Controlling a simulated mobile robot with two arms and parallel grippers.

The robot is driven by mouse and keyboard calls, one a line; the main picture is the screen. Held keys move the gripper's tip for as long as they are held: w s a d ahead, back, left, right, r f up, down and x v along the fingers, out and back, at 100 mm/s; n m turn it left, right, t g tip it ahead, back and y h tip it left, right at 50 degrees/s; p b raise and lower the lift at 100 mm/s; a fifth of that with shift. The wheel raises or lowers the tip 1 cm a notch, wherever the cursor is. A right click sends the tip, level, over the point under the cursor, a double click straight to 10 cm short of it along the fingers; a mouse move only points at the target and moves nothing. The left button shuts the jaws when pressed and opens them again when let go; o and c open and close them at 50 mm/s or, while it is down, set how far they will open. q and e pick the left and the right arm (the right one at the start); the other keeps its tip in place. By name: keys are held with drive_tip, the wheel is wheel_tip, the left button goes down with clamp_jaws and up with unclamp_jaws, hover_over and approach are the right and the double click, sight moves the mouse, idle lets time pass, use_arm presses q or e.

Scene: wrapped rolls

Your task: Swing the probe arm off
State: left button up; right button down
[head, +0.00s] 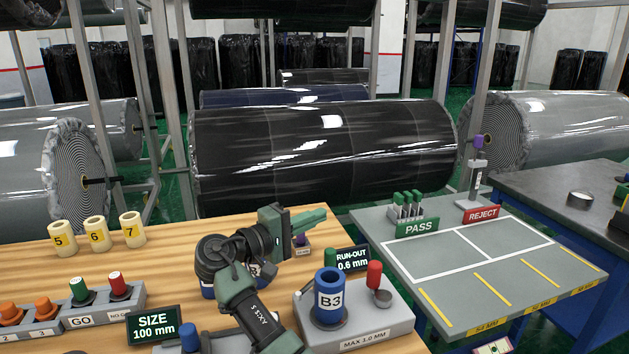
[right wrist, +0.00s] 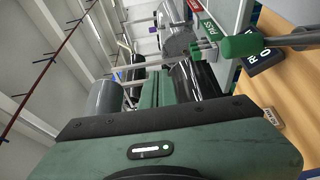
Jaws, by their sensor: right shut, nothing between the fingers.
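My right gripper (head: 318,217) is shut and empty, raised above the wooden bench and pointing right. In the right wrist view its green fingers (right wrist: 150,76) are together, with nothing between them. Below and right of it, a grey gauge base (head: 350,326) marked MAX 1.0 MM holds a blue cylinder (head: 330,303) labelled B3. A green grip (head: 330,257) shows behind the cylinder. In the right wrist view a green grip (right wrist: 240,45) on a metal rod, apparently the probe arm, stands apart from the fingers. Its join to the base is hidden. My left gripper is not in view.
A red-topped post (head: 374,273) stands on the base. The RUN-OUT sign (head: 352,260) reads 0.6 mm. The SIZE sign (head: 153,325) and yellow numbered rings (head: 96,233) are left. The grey PASS/REJECT table (head: 470,258) has free marked areas.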

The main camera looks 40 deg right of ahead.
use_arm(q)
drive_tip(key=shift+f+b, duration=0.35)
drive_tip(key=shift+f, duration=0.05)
use_arm(e)
wheel_tip(320, 180, up, 10)
